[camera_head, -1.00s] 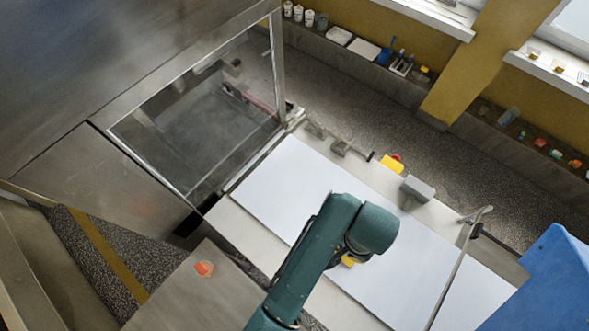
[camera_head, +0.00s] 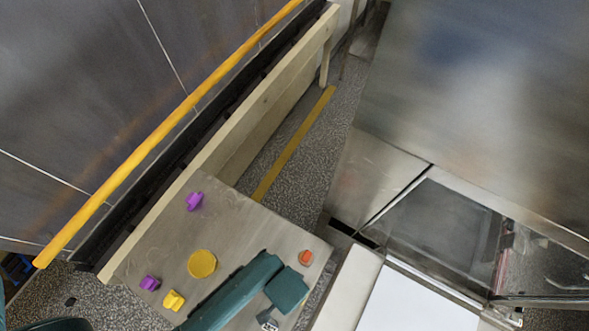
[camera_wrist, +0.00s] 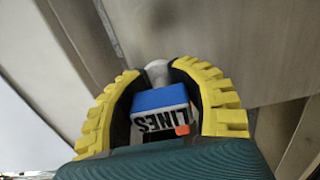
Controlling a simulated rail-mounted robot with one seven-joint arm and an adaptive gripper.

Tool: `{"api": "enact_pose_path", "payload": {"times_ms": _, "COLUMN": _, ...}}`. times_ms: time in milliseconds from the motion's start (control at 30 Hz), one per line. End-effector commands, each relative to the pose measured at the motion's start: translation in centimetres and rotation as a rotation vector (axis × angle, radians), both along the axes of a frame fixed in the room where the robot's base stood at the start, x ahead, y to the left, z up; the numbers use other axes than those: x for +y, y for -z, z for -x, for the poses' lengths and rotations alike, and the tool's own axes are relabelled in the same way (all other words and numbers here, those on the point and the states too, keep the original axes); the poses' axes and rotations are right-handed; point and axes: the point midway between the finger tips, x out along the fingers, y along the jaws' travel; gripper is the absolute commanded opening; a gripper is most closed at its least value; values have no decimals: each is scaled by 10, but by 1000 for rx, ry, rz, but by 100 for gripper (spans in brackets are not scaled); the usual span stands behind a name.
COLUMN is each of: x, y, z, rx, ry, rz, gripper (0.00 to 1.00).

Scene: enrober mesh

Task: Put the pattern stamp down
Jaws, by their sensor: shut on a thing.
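The pattern stamp (camera_wrist: 160,103) is a block with a blue edge, a white face lettered "LINES" and a rounded pale grey end. My gripper (camera_wrist: 158,72) is shut on it, with a yellow-ribbed finger on each side. In the head view my arm reaches over the steel table (camera_head: 235,225), and my gripper is mostly hidden under the wrist. A small pale and dark piece (camera_head: 267,320) shows below the wrist, too small to identify. I cannot tell how high the stamp is above the surface.
On the table lie a yellow disc (camera_head: 202,263), a yellow piece (camera_head: 173,300), two purple pieces (camera_head: 194,201) (camera_head: 150,283) and an orange piece (camera_head: 305,258). The upper middle of the table is bare. A white belt (camera_head: 415,303) and steel machine (camera_head: 475,100) stand right.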

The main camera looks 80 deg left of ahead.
Motion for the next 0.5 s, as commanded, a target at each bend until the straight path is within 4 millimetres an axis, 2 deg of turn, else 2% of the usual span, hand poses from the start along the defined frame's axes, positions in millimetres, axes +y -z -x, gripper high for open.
{"api": "enact_pose_path", "payload": {"times_ms": 100, "x": 0, "y": 28, "z": 1, "rx": 3, "ry": -1, "rz": 2, "gripper": 0}}
{"api": "enact_pose_path", "payload": {"times_ms": 200, "x": 0, "y": 48, "z": 0, "rx": 2, "ry": 0, "rz": 1, "gripper": 0}}
{"api": "enact_pose_path", "payload": {"times_ms": 500, "x": 0, "y": 92, "z": 0, "rx": 2, "ry": 2, "rz": 1, "gripper": 0}}
